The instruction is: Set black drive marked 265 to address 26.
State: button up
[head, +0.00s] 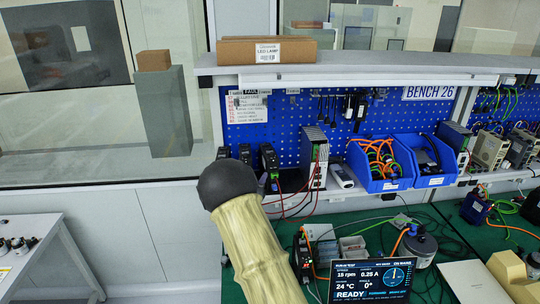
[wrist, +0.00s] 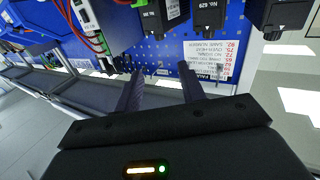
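Several black drives hang in the wrist view, which looks upside down: one left of centre (wrist: 165,14), one in the middle (wrist: 208,16) and one at right (wrist: 272,16). They have white number labels, but I cannot surely read 265 on any.
A fault list (wrist: 207,58) hangs on the pegboard. A white-and-black unit (head: 314,158) with red wires and blue bins (head: 378,184) stand on the shelf. Below are a green bench with cables and a display (head: 370,281) reading READY. A sign reads BENCH 26 (head: 429,93).

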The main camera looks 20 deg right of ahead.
aim_at(271, 154)
jog(key=p+x, duration=0.6)
jog(key=x, duration=0.9)
jog(key=shift+s, duration=0.1)
jog(key=shift+c, duration=0.2)
grip_shut()
